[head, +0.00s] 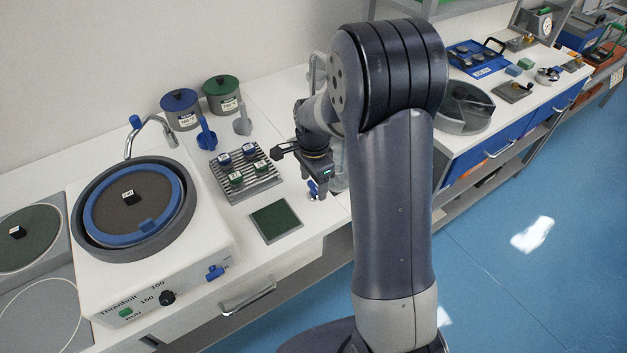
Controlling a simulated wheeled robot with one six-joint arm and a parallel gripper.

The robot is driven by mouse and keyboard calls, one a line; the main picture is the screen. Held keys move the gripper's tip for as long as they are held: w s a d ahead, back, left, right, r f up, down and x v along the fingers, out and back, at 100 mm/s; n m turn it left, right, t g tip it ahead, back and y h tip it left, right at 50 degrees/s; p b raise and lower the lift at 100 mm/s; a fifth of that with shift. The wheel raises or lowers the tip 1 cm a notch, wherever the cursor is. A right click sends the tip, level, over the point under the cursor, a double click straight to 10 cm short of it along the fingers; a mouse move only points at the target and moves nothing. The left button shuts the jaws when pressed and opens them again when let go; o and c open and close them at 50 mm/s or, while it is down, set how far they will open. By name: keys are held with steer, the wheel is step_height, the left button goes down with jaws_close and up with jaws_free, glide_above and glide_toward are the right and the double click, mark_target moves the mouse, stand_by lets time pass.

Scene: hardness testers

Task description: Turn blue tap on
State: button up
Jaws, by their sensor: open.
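A curved metal spout (152,124) with a blue cap (135,121) stands behind the round basin of the grinding machine at the left. A small blue knob (215,272) sticks out of the machine's front, at its right end. Which of these is the blue tap is not clear from this view. My gripper (299,175) is open, over the bench to the right of the ribbed rack, well apart from both blue parts. A small blue and white item (313,188) shows close by the gripper; I cannot tell whether they touch.
The machine's basin (185,238) holds a blue-ringed disc. A ribbed rack (229,190) with several labelled pieces and a green pad (275,221) lie between machine and gripper. Blue (180,106) and green (221,92) lidded pots stand behind. My arm hides the bench middle.

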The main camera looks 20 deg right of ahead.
mark_target(313, 185)
step_height(313, 185, up, 11)
steer(key=shift+f, duration=0.2)
stand_by(0.4)
step_height(313, 185, down, 11)
steer(key=shift+r, duration=0.1)
stand_by(0.3)
stand_by(0.4)
